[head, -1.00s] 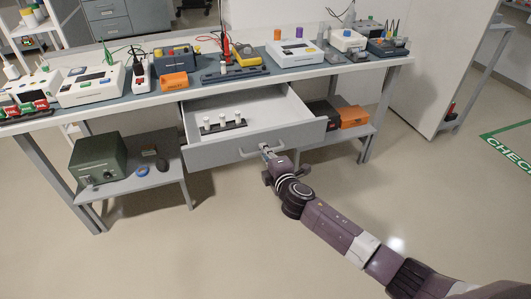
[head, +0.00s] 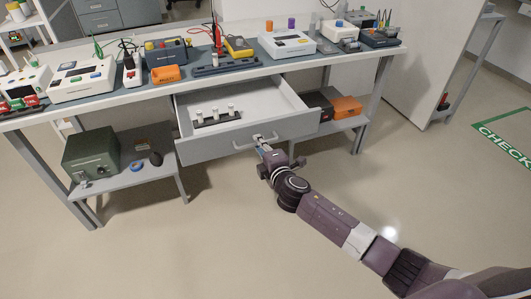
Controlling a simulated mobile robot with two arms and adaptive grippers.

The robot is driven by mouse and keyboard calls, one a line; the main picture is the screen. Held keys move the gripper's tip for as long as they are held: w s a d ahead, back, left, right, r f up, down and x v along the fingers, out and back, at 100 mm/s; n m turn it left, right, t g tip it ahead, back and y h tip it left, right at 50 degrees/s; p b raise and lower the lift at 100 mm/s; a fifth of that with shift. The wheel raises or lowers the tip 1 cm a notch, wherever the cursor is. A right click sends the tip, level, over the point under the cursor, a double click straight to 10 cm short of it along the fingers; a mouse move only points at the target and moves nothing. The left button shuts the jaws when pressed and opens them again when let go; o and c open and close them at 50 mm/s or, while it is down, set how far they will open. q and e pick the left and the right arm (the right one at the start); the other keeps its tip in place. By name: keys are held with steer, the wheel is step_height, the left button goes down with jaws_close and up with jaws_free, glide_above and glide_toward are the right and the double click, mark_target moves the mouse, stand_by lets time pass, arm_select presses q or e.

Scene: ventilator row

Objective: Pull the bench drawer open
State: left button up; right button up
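The bench drawer (head: 200,150) stands well open below the worktop, with its inside in view from above. Its grey front carries a pale bar handle (head: 240,148). My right gripper (head: 260,141) is at the handle, a little right of its middle, and its fingers look shut around the bar. The fingertips are small and partly merge with the handle. A dark rack with several white-topped vials (head: 217,119) sits in the drawer. My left gripper is not in view.
The bench top (head: 205,83) carries several instruments and an orange box (head: 166,74). A green box (head: 91,156) stands on the lower left shelf, and orange and dark bins (head: 346,106) on the lower right one. The floor in front is clear.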

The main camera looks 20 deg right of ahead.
steer(key=v, duration=1.1)
steer(key=shift+s, duration=0.15)
